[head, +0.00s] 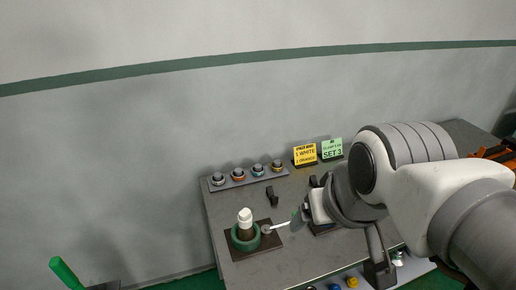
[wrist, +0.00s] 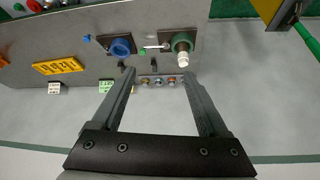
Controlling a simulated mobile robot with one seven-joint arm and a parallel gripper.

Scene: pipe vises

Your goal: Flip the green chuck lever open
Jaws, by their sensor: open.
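The green chuck (head: 245,240) sits on a dark plate on the left part of the grey bench, with a white cylinder (head: 245,217) upright in it. Its thin pale lever (head: 279,225) sticks out sideways to the right, towards my gripper. In the wrist view the green chuck (wrist: 182,40) is at the top right, and the lever (wrist: 156,47) ends in a green tip (wrist: 142,52). My gripper (wrist: 158,76) is open and empty. In the wrist view the chuck and lever appear beyond its fingertips; I see no contact. My arm hides part of the bench in the head view.
A blue chuck (wrist: 120,46) is beside the green one. A rack (head: 248,179) of several ringed pegs stands at the back edge, near a yellow sign (head: 305,153) and a green sign (head: 332,149). A small black block (head: 272,196) stands behind the green chuck.

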